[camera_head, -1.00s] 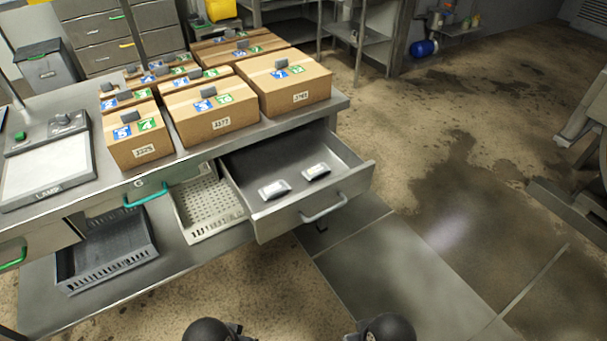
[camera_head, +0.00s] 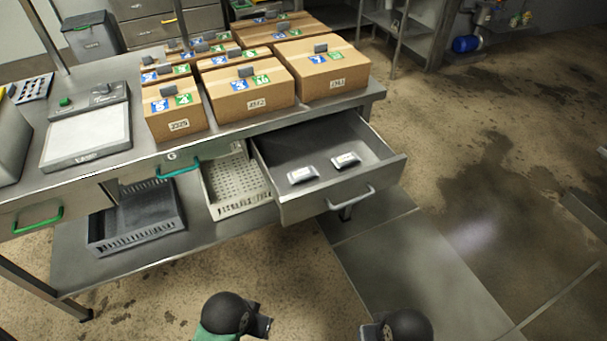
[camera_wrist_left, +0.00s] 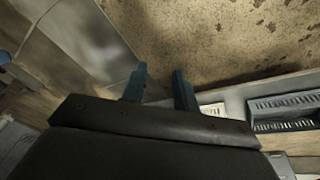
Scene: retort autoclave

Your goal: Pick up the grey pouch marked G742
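Two small grey-white pouches lie flat in the open drawer (camera_head: 365,180) in the head view. One pouch (camera_head: 303,174) is on the left and the other pouch (camera_head: 345,160) is right of it and a little farther back. Their markings are too small to read, so I cannot tell which is G742. My left gripper (camera_wrist_left: 160,87) shows in the left wrist view with its two fingers apart and nothing between them. In the head view only dark, rounded parts of my arms show at the bottom edge, well short of the drawer. My right gripper is not visible.
Several labelled cardboard boxes (camera_head: 251,95) stand on the steel bench (camera_head: 219,133) above the drawer. A white perforated tray (camera_head: 238,190) and a dark crate (camera_head: 140,222) sit on the lower shelf. The drawer handle (camera_head: 351,200) sticks out in front. Floor to the right is open.

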